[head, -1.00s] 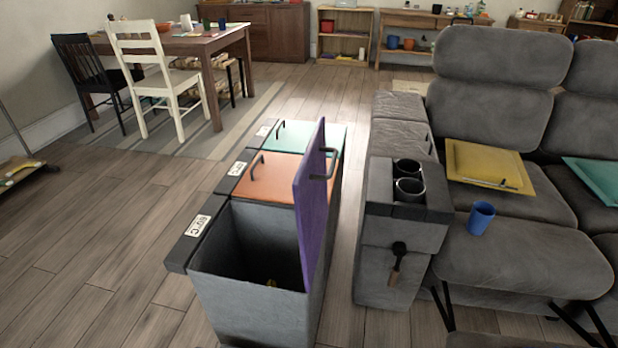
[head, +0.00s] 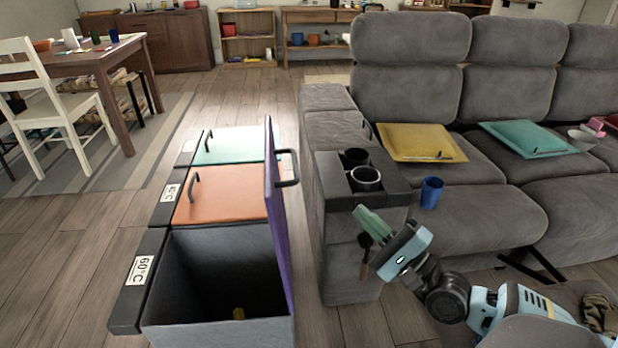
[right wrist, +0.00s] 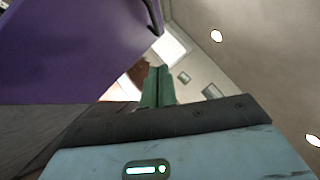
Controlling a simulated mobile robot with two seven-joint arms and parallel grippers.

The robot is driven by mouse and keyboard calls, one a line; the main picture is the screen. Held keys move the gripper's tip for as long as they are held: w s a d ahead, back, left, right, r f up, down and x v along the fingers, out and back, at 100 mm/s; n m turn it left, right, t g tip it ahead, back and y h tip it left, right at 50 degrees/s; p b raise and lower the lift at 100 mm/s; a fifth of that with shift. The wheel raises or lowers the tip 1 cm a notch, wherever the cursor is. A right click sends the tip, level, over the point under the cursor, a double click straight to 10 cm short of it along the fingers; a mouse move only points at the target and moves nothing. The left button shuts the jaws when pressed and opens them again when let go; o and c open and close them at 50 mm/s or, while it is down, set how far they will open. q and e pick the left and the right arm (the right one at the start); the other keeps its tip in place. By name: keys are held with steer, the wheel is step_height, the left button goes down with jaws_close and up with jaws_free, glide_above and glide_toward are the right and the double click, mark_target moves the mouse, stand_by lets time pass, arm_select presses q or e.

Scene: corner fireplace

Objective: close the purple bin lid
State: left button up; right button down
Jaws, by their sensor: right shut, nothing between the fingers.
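The purple bin lid (head: 275,210) stands upright, open, along the right side of the front bin compartment (head: 218,330), with a dark handle (head: 287,168) on its right face. My left gripper is not in view.
The orange lid (head: 235,194) and teal lid (head: 240,144) behind are closed. The grey sofa arm (head: 345,270) with cup holders stands right of the bin, leaving a narrow floor gap. A blue cup (head: 431,192) is on the sofa.

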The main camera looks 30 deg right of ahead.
steer(key=s+a+p+x, duration=0.1)
steer(key=a+p+x, duration=0.1)
steer(key=x, duration=1)
steer(key=shift+w+a+r, duration=0.25)
steer(key=shift+a+r, duration=0.05)
steer(key=shift+r, duration=0.15)
